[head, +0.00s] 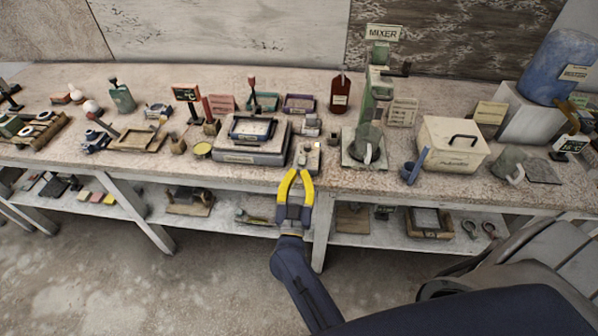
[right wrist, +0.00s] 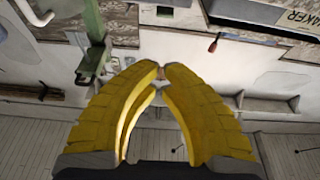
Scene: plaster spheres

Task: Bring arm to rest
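My right gripper (head: 298,174) has yellow fingers and hangs at the front edge of the workbench (head: 345,181), its tips just in front of a small grey device (head: 306,157) on the bench. In the right wrist view the gripper (right wrist: 162,72) shows its curved fingers leaning in towards each other, with a narrow gap at the tips. I see nothing clearly held between them. My right arm comes in from the lower right, dark blue. My left gripper and arm are not in the head view.
A scale (head: 252,148), a green mixer (head: 379,97), a cream box (head: 453,147), a blue container (head: 556,66) and a brown bottle (head: 340,93) crowd the bench. A lower shelf (head: 362,240) holds more items. The floor (head: 130,285) in front is clear.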

